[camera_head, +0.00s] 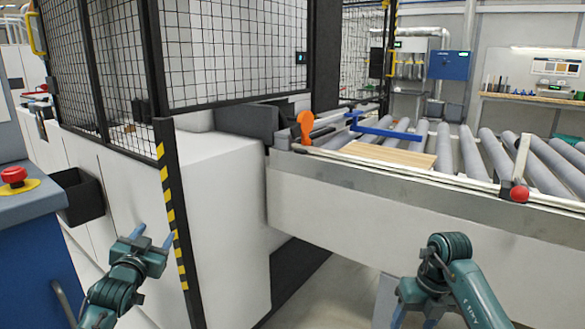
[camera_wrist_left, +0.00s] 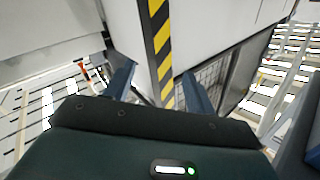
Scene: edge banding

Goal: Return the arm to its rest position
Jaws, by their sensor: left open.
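My left gripper (camera_head: 153,236) is at the lower left of the head view, in front of the white machine housing (camera_head: 222,200). Its two blue fingers are spread apart with nothing between them. In the left wrist view the open fingers (camera_wrist_left: 160,88) appear on either side of a black and yellow striped post (camera_wrist_left: 159,50), which lies beyond them. I cannot tell how far the post is from the fingertips. My right arm (camera_head: 445,275) shows bent at the lower right of the head view, below the conveyor; its fingers are not visible.
A roller conveyor (camera_head: 470,160) carries a wooden panel (camera_head: 390,158) at the right. A blue cabinet (camera_head: 40,240) with a red emergency button (camera_head: 14,175) stands at the left, beside a black bin (camera_head: 78,196). The striped post (camera_head: 172,215) stands close to my left gripper. Floor (camera_head: 315,290) is clear below the conveyor.

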